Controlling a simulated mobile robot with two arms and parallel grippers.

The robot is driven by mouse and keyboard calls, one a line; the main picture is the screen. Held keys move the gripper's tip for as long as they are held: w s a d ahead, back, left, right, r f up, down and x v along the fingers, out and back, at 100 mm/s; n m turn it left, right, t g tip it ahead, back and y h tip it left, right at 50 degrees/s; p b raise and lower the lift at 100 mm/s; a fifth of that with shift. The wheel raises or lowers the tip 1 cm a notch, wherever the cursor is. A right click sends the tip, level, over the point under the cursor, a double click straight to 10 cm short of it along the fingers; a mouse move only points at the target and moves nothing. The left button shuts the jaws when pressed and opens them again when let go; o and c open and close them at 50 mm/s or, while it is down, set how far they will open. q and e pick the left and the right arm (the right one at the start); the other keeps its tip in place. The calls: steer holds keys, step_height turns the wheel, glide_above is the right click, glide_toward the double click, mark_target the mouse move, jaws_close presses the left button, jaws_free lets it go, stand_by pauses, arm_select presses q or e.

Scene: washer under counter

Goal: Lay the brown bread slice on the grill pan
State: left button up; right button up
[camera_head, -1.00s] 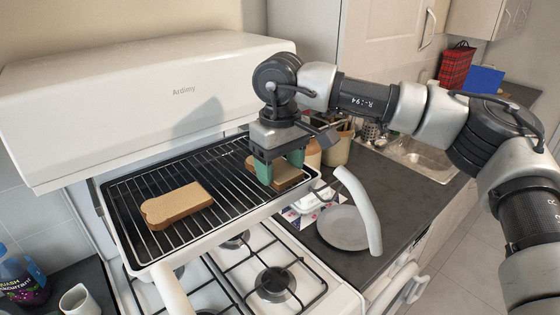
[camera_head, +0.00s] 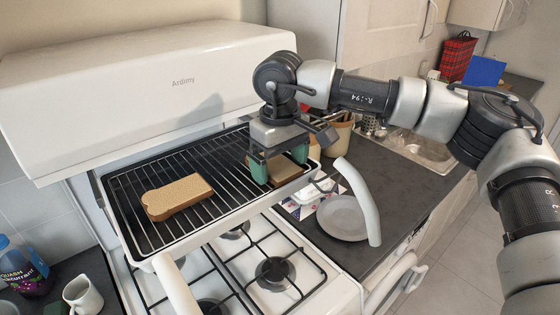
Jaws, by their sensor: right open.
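The grill pan (camera_head: 150,241) is black with a wire rack and a light rim, above the hob. One bread slice (camera_head: 178,196) lies flat on the rack's left part. A second, browner slice (camera_head: 285,171) is at the rack's right end, partly hidden by my right gripper. My right gripper (camera_head: 276,172) points down over this second slice, with its green fingers apart on either side of the slice's near part. I cannot tell whether the fingers touch it. My left gripper is out of view.
A white grill hood (camera_head: 150,95) stands behind and above the pan. Gas burners (camera_head: 275,272) are below. A grey plate (camera_head: 343,217) lies on the dark counter at right. A bottle (camera_head: 22,268) and a white jug (camera_head: 82,295) stand at lower left.

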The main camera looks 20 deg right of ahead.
mark_target(280, 166)
steer(key=shift+r+b, duration=0.35)
steer(key=shift+r, duration=0.1)
step_height(280, 166, up, 11)
steer(key=b, duration=0.2)
steer(key=shift+r, duration=0.15)
stand_by(0.9)
